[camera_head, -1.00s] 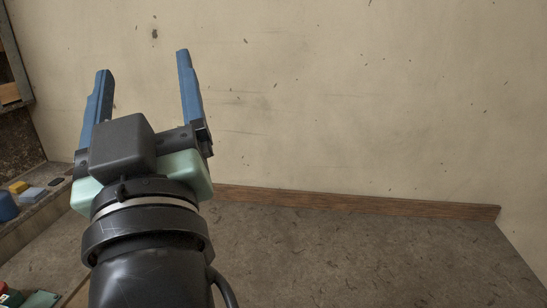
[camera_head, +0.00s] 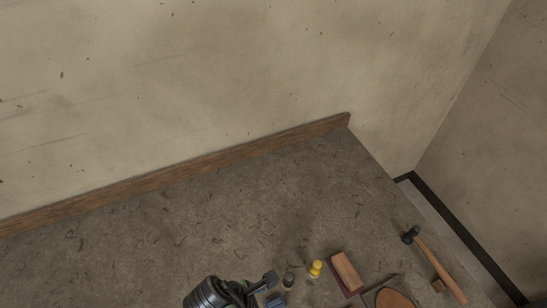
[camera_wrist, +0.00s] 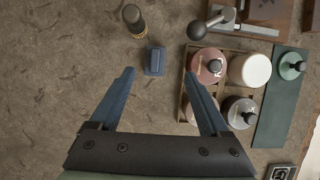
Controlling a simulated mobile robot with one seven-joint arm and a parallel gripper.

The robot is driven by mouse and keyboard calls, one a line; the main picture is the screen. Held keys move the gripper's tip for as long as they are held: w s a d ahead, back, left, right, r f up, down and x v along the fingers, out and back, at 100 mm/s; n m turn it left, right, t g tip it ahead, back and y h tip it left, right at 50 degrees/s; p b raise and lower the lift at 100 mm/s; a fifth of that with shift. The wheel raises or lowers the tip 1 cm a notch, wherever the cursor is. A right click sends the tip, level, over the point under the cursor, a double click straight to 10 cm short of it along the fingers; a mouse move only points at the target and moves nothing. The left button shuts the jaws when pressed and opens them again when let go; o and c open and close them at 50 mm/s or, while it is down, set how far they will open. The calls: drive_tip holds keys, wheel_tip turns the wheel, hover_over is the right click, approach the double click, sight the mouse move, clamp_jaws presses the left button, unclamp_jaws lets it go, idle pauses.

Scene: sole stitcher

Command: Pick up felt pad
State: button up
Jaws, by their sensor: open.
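My gripper (camera_wrist: 160,74) is open and empty in the wrist view, its two blue fingers spread apart. A small blue-grey block (camera_wrist: 154,61) lies on the mottled brown surface, between and just beyond the fingertips in the picture. It may be the felt pad, but I cannot tell for certain. It also seems to show at the bottom edge of the head view (camera_head: 275,300). Whether the fingers are level with it or above it is not clear. My gripper's fingers are not clearly visible in the head view.
A wooden tray (camera_wrist: 183,104) of round-lidded jars is beside the right finger, with a dark green mat (camera_wrist: 274,105) beyond it. A dark cylinder (camera_wrist: 134,19) stands near the block. A hammer (camera_head: 433,262) and brown block (camera_head: 346,272) lie right. The surface toward the wall is clear.

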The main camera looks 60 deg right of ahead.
sight(274, 303)
drive_tip(key=shift+w+p+x, duration=0.15)
drive_tip(key=shift+p+x, duration=0.1)
drive_tip(key=shift+x, duration=1.7)
drive_tip(key=shift+w+p+x, duration=0.2)
drive_tip(key=shift+x, duration=1.7)
drive_tip(key=shift+d, duration=0.15)
clamp_jaws()
